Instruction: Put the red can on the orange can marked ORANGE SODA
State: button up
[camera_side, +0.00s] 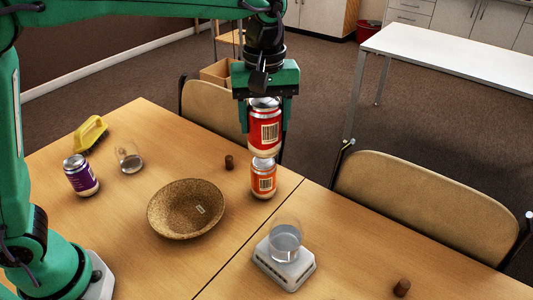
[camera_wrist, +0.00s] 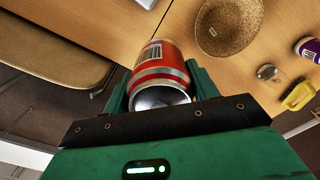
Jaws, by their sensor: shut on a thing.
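My gripper (camera_side: 265,129) is shut on the red can (camera_side: 264,137), with a green finger on each side of it. The red can is upright, with a barcode facing the side camera. It is directly over the orange can (camera_side: 263,181), which stands upright on the table near the seam. The red can's base meets the orange can's top in the side view; I cannot tell whether they touch. The orange can shows a barcode; no name is readable. In the wrist view the red can (camera_wrist: 163,66) sits between the fingers and the orange can is hidden behind it.
On the table (camera_side: 130,240) are a woven bowl (camera_side: 160,222), a purple can (camera_side: 81,178), a clear glass (camera_side: 128,160), a yellow brush (camera_side: 91,133), and corks (camera_side: 229,162). A glass of clear liquid (camera_side: 285,242) stands on a white scale (camera_side: 292,272). Chairs (camera_side: 420,200) flank the table.

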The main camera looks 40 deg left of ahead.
aim_at(270, 123)
jog(key=s+d, duration=0.1)
jog(key=s+d+r, duration=0.1)
jog(key=shift+d, duration=0.3)
jog(key=w+a+f, duration=0.7)
jog(key=w+a, duration=0.1)
jog(key=shift+w, duration=0.35)
jog(key=shift+f, duration=2)
jog(key=shift+f, duration=0.15)
jog(key=o, duration=0.9)
jog(key=shift+o, duration=0.2)
